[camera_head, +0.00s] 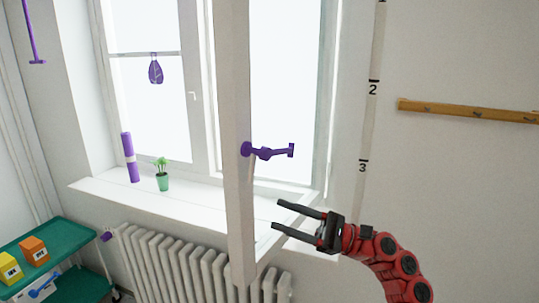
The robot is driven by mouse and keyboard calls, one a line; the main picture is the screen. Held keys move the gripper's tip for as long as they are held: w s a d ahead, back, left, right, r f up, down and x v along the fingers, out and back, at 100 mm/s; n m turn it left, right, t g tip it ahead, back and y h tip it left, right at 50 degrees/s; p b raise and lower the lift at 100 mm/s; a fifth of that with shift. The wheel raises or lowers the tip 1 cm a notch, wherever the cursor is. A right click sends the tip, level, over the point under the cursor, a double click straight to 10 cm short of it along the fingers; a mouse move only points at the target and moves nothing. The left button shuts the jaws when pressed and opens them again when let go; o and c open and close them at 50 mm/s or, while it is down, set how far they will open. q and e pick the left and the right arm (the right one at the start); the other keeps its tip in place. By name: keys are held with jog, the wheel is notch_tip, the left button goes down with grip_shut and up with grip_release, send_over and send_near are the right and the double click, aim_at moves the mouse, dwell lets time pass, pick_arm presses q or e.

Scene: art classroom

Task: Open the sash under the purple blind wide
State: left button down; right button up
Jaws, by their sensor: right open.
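A white sash (238,110) stands swung out from the window frame into the room, its upright edge towards me. A purple handle (266,152) sticks out from that upright, pointing right. The sash's bottom rail runs back towards the frame on the right. My right gripper (275,214) is open and empty, right of the sash's upright and below the handle, close to the bottom rail. I cannot tell whether it touches the rail. No purple blind shows in this view. My left gripper is not in view.
On the white sill (205,197) stand a purple roll (130,160) and a potted plant (163,183). A purple ornament (155,70) hangs at the left pane. A radiator (170,265) is below.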

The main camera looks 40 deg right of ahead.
aim_at(285, 151)
jog(key=s+d+r+n+t+h, duration=0.4)
jog(key=d+r+h, duration=0.4)
jog(key=d, duration=0.4)
jog(key=p+x, duration=0.8)
jog(key=x, duration=0.8)
jog(key=shift+w+a+r, duration=0.15)
jog(key=shift+w+a, duration=0.05)
jog(key=shift+w+a+p, duration=0.3)
jog(key=shift+w+p, duration=0.05)
jog(key=shift+w, duration=0.25)
grip_shut()
